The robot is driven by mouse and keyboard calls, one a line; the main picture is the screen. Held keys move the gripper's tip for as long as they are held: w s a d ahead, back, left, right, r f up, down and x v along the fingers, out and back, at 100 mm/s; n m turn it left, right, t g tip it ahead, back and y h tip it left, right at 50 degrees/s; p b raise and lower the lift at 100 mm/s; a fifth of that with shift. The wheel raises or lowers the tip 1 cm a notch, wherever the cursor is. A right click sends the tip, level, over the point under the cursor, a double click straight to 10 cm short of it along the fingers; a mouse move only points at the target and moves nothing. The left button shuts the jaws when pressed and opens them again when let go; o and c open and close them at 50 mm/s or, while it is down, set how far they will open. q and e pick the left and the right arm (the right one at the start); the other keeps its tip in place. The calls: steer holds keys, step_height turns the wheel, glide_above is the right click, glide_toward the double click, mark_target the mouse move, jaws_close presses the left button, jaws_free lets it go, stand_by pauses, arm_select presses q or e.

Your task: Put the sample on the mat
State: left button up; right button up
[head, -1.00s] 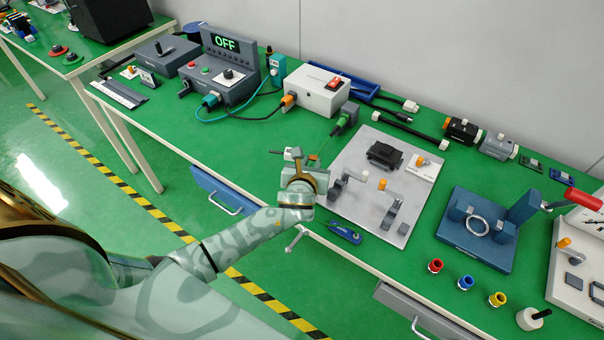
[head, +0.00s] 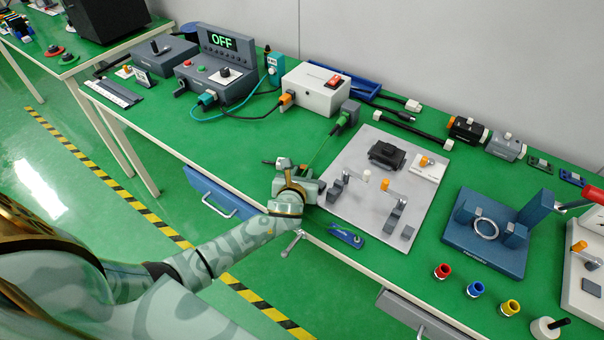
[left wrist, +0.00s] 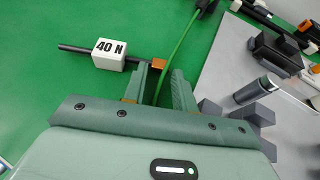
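My left gripper (head: 297,168) is over the green bench (head: 240,142), just left of a grey plate (head: 348,208) with fixtures. In the left wrist view its two fingers (left wrist: 164,84) stand apart, with a green cable (left wrist: 180,50) showing in the gap. A white block marked "40 N" (left wrist: 110,55) with a black rod and orange end lies left of the fingers, the orange end close to the left fingertip. No hold on it or the cable shows. I cannot tell which thing is the sample or the mat. My right gripper is out of view.
A blue fixture with a ring (head: 486,228) and red, blue and yellow cups (head: 474,289) stand right. A white box with a red switch (head: 318,87) and an OFF display unit (head: 221,68) stand behind. Bare bench lies left of my gripper.

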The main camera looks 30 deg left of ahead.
arm_select(q)
steer(key=shift+o, duration=0.9)
steer(key=shift+r, duration=0.15)
steer(key=shift+s+r+p, duration=0.15)
steer(key=shift+r+p, duration=0.05)
steer(key=shift+p, duration=0.1)
steer(key=p+v, duration=0.4)
steer(key=v, duration=0.7)
steer(key=shift+s, duration=0.15)
steer(key=shift+s+d+r, duration=0.1)
steer(key=shift+s, duration=0.1)
